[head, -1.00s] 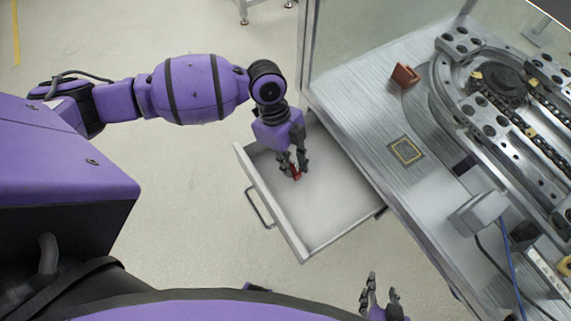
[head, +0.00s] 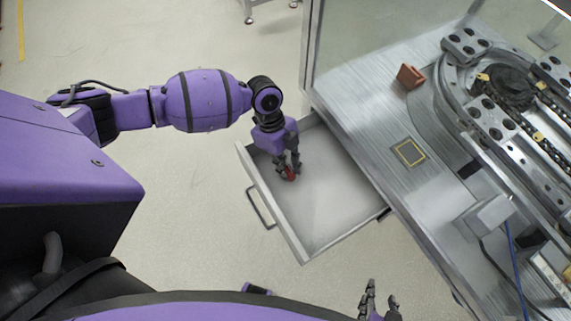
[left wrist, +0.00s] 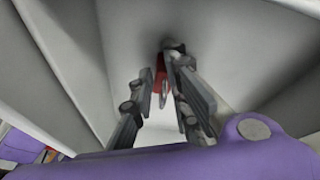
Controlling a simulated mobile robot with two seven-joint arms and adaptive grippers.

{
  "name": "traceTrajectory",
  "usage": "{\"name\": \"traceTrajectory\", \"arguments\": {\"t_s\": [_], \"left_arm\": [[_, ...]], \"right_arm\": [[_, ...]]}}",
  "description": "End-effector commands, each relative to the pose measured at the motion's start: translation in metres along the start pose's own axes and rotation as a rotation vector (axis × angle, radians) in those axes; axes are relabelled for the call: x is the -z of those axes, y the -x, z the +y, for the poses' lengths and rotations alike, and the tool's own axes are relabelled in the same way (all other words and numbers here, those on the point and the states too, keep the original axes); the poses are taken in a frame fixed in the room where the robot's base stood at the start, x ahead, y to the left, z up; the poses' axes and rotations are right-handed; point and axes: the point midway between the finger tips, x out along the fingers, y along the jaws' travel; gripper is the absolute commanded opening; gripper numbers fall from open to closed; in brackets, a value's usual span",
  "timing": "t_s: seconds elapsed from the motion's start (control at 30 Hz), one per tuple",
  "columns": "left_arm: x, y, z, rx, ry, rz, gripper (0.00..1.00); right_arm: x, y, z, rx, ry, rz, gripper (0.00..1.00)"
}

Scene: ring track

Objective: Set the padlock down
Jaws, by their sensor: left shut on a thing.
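The red padlock (head: 290,174) is between the fingertips of my left gripper (head: 288,170), low inside the open drawer (head: 335,205). In the left wrist view the padlock (left wrist: 161,75) shows as a red body with a pale metal part, and the left gripper's fingers (left wrist: 163,95) stand on both sides of it. The gripper is shut on it. I cannot tell whether the padlock touches the drawer floor. My right gripper (head: 379,303) shows only in part at the bottom edge of the head view, empty, its fingertips apart.
The drawer is pulled out from under a metal workbench (head: 365,80) and is otherwise empty. On the bench are a reddish-brown block (head: 411,76), a yellow-outlined square (head: 409,152) and the ring track (head: 455,95). The drawer floor right of the gripper is clear.

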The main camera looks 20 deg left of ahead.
Motion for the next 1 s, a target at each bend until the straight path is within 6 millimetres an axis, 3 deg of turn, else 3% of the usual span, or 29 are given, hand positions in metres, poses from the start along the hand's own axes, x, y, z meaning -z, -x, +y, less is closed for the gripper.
{"name": "traceTrajectory", "arguments": {"t_s": [0.03,0.07,0.2,0.6,1.0], "left_arm": [[-0.001,-0.003,0.0,-0.001,0.001,0.001,0.0],[-0.001,-0.002,0.0,-0.001,0.0,0.001,0.19],[0.0,-0.002,0.0,-0.001,0.0,0.0,0.34],[0.0,0.008,0.0,0.001,0.0,-0.001,0.34],[0.0,0.088,0.0,0.002,0.0,-0.001,0.34]], "right_arm": [[-0.001,-0.001,0.0,0.0,0.001,-0.001,0.4],[0.0,-0.001,0.0,0.001,0.001,0.001,0.4],[0.001,-0.001,0.0,0.0,0.001,0.002,0.4],[0.001,0.001,0.001,-0.001,0.0,0.001,0.4],[0.001,0.003,0.001,-0.002,-0.002,0.0,0.4]]}}
